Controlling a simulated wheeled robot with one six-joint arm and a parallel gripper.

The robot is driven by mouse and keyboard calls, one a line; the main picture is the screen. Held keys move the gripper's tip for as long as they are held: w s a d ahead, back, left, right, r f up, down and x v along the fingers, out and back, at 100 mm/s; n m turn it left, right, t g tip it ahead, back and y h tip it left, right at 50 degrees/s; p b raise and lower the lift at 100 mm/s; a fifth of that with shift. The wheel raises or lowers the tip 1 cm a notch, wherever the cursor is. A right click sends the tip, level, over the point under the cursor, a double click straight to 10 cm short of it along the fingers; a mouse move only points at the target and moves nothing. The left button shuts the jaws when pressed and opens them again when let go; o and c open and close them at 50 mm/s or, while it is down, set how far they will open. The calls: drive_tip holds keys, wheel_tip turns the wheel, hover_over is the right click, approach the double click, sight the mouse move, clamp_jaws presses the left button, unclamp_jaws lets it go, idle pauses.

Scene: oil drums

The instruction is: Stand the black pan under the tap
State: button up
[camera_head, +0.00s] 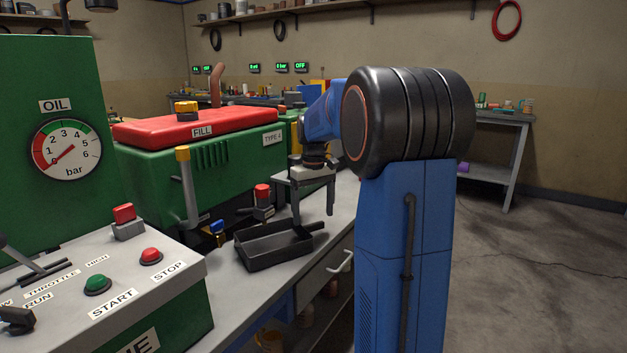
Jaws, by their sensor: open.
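The black pan (262,253), an open rectangular tray, sits on the grey bench top, with its handle (308,228) pointing to the upper right. My gripper (313,219) is open and points down over the handle. Its left fingertip appears close to the handle; I cannot tell whether it touches. A small blue and yellow fitting (213,232), which looks like the tap, is low at the front of the green engine, left of the pan. The pan appears to the right of this fitting rather than below it. The fitting's outlet is too small to make out.
The green engine box (190,175) with a red lid stands behind the pan. A red-capped fitting (262,198) rises behind the pan. A control box (110,280) with START and STOP buttons stands front left. A drawer (325,275) is below the bench edge.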

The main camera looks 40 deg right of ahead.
wheel_tip(320, 180, up, 12)
drive_tip(key=shift+r, duration=0.25)
drive_tip(key=s+a+f+t, duration=0.1)
drive_tip(key=s+a+f, duration=0.2)
drive_tip(key=s+a, duration=0.5)
drive_tip(key=s+a+f+t, duration=0.1)
drive_tip(key=s+a+f, duration=0.1)
drive_tip(key=s+a, duration=0.6)
drive_tip(key=s+a+f+t, duration=0.1)
drive_tip(key=s+a+f, duration=0.3)
drive_tip(key=s+f, duration=0.2)
drive_tip(key=s+a+f+n+t, duration=0.1)
drive_tip(key=s+a+f, duration=0.3)
drive_tip(key=s+f, duration=0.3)
drive_tip(key=shift+s+a+t, duration=0.15)
drive_tip(key=shift+a+t, duration=0.05)
drive_tip(key=shift+t, duration=0.2)
